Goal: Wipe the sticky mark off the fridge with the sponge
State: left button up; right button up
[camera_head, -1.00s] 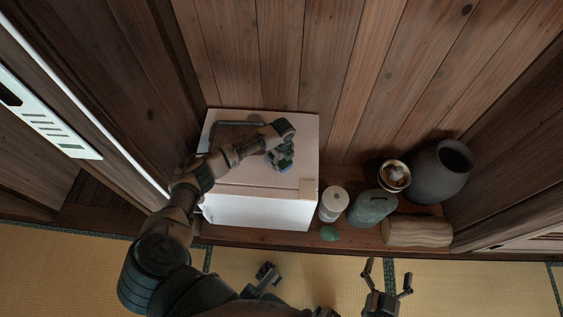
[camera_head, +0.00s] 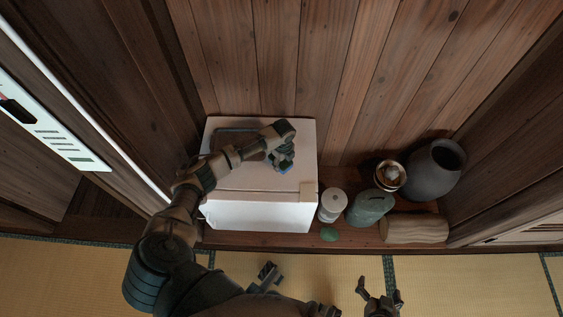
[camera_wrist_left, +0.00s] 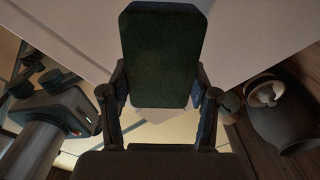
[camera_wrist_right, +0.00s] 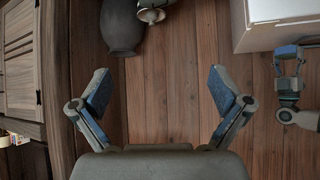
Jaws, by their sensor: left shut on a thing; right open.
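The white fridge (camera_head: 258,212) stands against the wooden wall, seen from above. My left arm reaches over its top, and my left gripper (camera_head: 282,160) is above the fridge top's right half. In the left wrist view my left gripper (camera_wrist_left: 160,106) is shut on the sponge (camera_wrist_left: 160,50), a dark green block between its fingers. A pale fridge surface (camera_wrist_left: 255,30) lies behind the sponge; I cannot tell whether they touch. I cannot make out the sticky mark. My right gripper (camera_head: 380,300) is open and empty, low in the head view; its spread fingers also show in the right wrist view (camera_wrist_right: 162,92).
A dark tray-like item (camera_head: 238,137) lies on the fridge top. Right of the fridge stand a white canister (camera_head: 332,204), a green-grey jar (camera_head: 370,207), a brass pot (camera_head: 389,176), a dark vase (camera_head: 433,172) and a wooden log (camera_head: 414,229). A green stone-like object (camera_head: 328,234) lies in front.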

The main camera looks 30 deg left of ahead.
pick_arm(q)
jog(key=shift+d+r+p, duration=0.2)
jog(key=shift+r+p, duration=0.15)
jog(key=shift+r, duration=0.35)
jog(key=shift+a+r+p, duration=0.2)
jog(key=shift+r+p, duration=0.05)
jog(key=shift+p, duration=0.25)
jog(key=shift+d+r+p, duration=0.15)
jog(key=shift+r+p, duration=0.35)
jog(key=shift+p, duration=0.05)
pick_arm(e)
jog(key=s+d+f+g+h, duration=0.1)
jog(key=s+d+f+g, duration=0.1)
jog(key=s+g, duration=0.4)
jog(key=shift+s+d+f+g+h, duration=0.2)
jog(key=shift+s+f+g+h, duration=0.15)
jog(key=shift+s, duration=1.9)
pick_arm(q)
jog(key=shift+r, duration=0.1)
pick_arm(e)
jog(key=shift+d, duration=0.1)
